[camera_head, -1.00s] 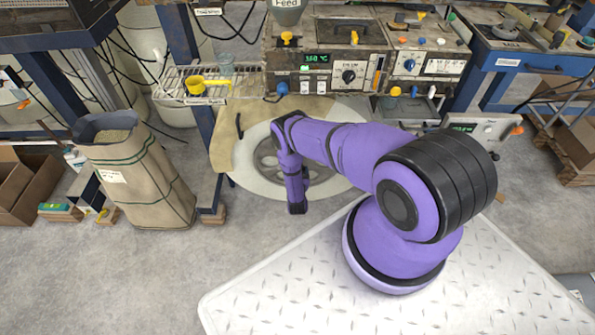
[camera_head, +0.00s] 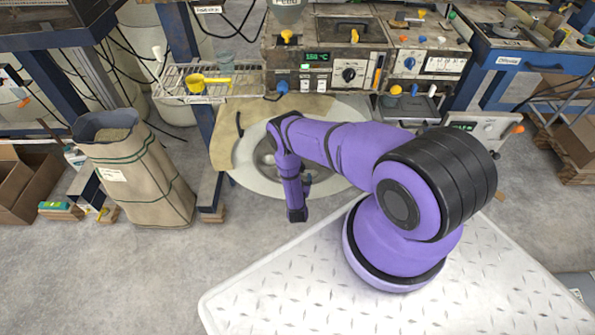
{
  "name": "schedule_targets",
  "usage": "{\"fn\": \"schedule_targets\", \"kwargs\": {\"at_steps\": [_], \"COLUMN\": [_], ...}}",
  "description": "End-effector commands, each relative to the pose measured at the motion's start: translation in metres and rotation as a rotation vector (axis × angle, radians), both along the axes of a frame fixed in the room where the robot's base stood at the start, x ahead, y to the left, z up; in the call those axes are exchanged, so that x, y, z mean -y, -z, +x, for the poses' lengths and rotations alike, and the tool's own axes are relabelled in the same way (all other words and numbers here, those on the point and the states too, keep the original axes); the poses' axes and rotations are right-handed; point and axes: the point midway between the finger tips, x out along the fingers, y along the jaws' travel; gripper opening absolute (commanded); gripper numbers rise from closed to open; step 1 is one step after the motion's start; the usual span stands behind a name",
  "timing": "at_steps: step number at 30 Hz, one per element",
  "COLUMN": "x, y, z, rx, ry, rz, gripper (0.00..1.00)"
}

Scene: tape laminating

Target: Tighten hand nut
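My purple arm reaches left over a large pale round reel (camera_head: 243,170), and its last visible links hang down in front of the reel's hub. The arm ends in a dark tip (camera_head: 297,214) near the reel's front edge. My gripper's fingers cannot be made out, so whether they are open or shut does not show. Grey metal shows at the reel's hub (camera_head: 264,153), left of the arm. I cannot pick out the hand nut; the arm covers part of the hub.
A control panel (camera_head: 325,72) with knobs and a green display stands behind the reel. A wire rack (camera_head: 222,88) with a yellow scoop (camera_head: 208,82) is to its left. A tall paper sack (camera_head: 135,180) stands at left. The floor (camera_head: 230,250) in front is clear.

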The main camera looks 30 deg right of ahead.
Motion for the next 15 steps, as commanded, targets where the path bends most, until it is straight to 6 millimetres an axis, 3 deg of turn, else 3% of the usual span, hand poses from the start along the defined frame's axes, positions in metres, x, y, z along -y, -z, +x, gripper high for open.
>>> {"fn": "schedule_targets", "kwargs": {"at_steps": [6,15], "x": [-0.023,-0.037], "y": [0.0,0.0], "z": [-0.033,-0.053], "rx": [-0.003,0.001], "ry": [-0.002,-0.001], "rz": [0.001,0.001], "gripper": [0.95,0.95]}}
